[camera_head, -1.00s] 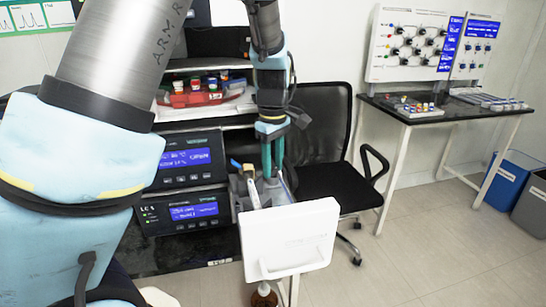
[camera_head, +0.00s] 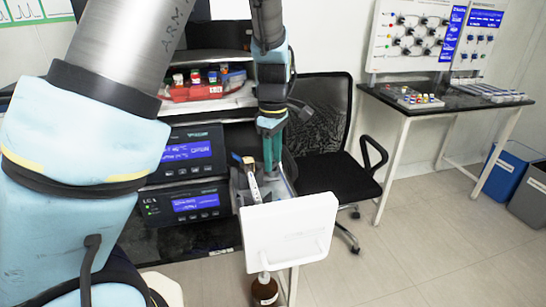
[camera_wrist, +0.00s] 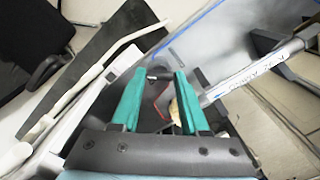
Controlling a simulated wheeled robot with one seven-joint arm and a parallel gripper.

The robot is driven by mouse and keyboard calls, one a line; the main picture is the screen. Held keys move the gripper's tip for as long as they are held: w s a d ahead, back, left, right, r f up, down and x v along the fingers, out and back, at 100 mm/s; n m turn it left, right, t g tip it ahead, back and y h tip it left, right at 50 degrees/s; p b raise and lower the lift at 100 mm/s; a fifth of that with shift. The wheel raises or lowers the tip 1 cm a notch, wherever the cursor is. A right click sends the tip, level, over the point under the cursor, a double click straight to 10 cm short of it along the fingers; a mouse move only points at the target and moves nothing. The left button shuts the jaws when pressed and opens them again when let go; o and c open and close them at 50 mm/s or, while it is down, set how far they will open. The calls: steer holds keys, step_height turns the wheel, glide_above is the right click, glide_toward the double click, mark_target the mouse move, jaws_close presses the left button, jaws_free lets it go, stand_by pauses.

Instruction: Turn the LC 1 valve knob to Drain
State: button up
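My gripper (camera_head: 272,165) points down beside the instrument stack, above a clear open-topped container behind the white panel (camera_head: 290,232). In the wrist view my gripper (camera_wrist: 160,75) shows two teal fingers standing apart. A short dark bar (camera_wrist: 160,74) lies between or just beyond the fingertips; I cannot tell whether they touch it or whether it is the valve knob. A thin red line and a pale yellowish piece (camera_wrist: 176,108) show below it. The lower instrument module (camera_head: 190,205) has a lit blue screen and a small label at its left that seems to read LC 1. No Drain marking is readable.
A pale bar with printed lettering (camera_wrist: 255,72) runs close to the right finger. A black office chair (camera_head: 335,185) stands right of the gripper. A brown bottle (camera_head: 264,289) is below the white panel. A dark-topped table (camera_head: 440,103) stands at the right; the floor before it is clear.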

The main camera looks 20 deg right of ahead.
steer(key=o, duration=0.4)
steer(key=shift+r, duration=0.1)
step_height(320, 180, up, 11)
steer(key=b, duration=0.2)
steer(key=shift+f, duration=0.2)
steer(key=shift+a, duration=0.1)
steer(key=a+f, duration=0.1)
steer(key=a, duration=0.2)
steer(key=w+a+f+m, duration=0.1)
steer(key=a, duration=0.2)
steer(key=w+a+f+m, duration=0.1)
steer(key=a, duration=0.2)
steer(key=shift+a, duration=0.25)
steer(key=s+a+f+m, duration=0.2)
steer(key=a, duration=0.4)
steer(key=s+a+f+m+t, duration=0.1)
steer(key=s+a+f+m, duration=0.1)
steer(key=a, duration=0.5)
steer(key=s+a+f+m, duration=0.2)
steer(key=a+m, duration=0.1)
steer(key=a, duration=0.4)
steer(key=shift+s+f+t, duration=0.3)
steer(key=shift+s, duration=0.1)
